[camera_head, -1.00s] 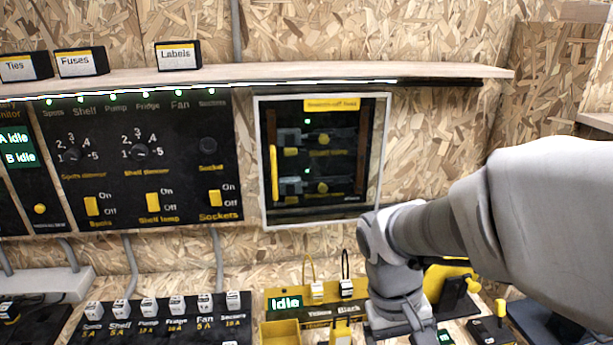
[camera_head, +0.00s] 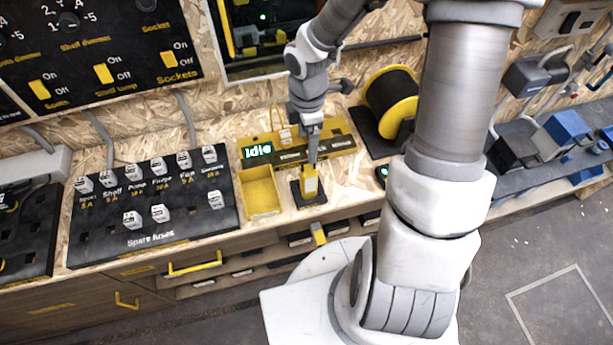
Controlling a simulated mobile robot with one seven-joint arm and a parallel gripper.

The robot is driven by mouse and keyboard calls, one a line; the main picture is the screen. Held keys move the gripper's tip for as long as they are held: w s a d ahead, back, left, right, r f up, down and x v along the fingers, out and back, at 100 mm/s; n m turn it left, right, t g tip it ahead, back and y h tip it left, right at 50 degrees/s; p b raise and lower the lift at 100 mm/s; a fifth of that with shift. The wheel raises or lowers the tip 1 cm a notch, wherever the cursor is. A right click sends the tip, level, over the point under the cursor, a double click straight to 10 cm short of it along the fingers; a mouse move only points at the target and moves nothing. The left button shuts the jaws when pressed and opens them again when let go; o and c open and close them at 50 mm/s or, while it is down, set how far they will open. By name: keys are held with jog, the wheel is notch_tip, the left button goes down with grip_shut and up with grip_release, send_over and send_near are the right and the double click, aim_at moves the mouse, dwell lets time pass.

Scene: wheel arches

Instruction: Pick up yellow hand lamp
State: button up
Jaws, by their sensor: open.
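A small upright yellow thing (camera_head: 309,182), which looks like the hand lamp, stands on a black base (camera_head: 322,199) at the front of the wooden bench. My gripper (camera_head: 313,158) points down right at its top, seen from the side. My gripper is open. I cannot tell whether the fingers are around the lamp's top or only just above or behind it. The gripper hides part of the yellow panel behind it.
An empty-looking yellow bin (camera_head: 261,192) stands just left of the lamp. A yellow panel with an "Idle" display (camera_head: 257,151) is behind. A black and yellow reel (camera_head: 391,103) stands to the right. The spare fuse board (camera_head: 152,208) lies left. Drawers with yellow handles (camera_head: 195,264) are below.

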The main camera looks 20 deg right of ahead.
aim_at(309, 169)
notch_tip(309, 169, down, 15)
jog(key=b, duration=0.3)
jog(key=shift+s+d+r, duration=0.15)
jog(key=shift+r, duration=0.05)
jog(key=shift+c, duration=0.3)
grip_shut()
